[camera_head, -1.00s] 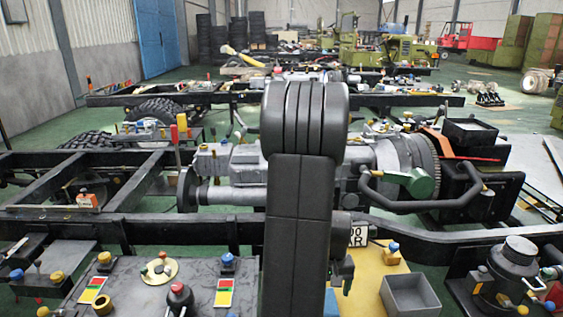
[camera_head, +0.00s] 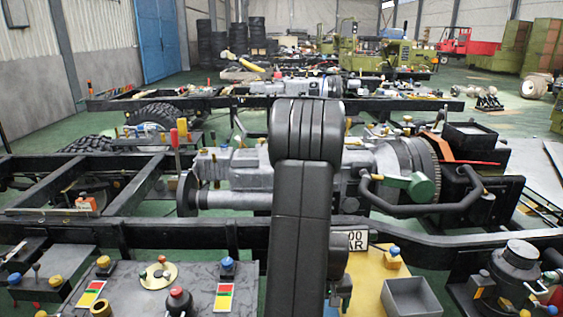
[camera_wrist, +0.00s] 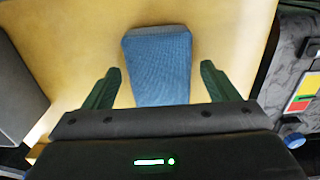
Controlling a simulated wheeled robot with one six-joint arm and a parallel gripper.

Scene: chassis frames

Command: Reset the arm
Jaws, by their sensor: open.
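My arm (camera_head: 300,220) rises in the middle of the head view and hides my gripper there. In the wrist view my gripper (camera_wrist: 161,82) is open, with its two green fingers spread apart. A blue block (camera_wrist: 158,65) with a paler blue end shows between and beyond the fingers, over a yellow surface (camera_wrist: 235,35). The fingers appear clear of its sides. I cannot tell how high the gripper is above the block. The yellow surface also shows in the head view (camera_head: 368,285), right of my arm.
A grey open box (camera_head: 411,299) stands on the yellow surface, right of my arm. A grey panel (camera_head: 130,290) with knobs and coloured labels lies left. A black chassis rail (camera_head: 130,235) crosses behind, with an engine and gearbox (camera_head: 235,175) beyond. A black cylindrical part (camera_head: 515,265) stands at right.

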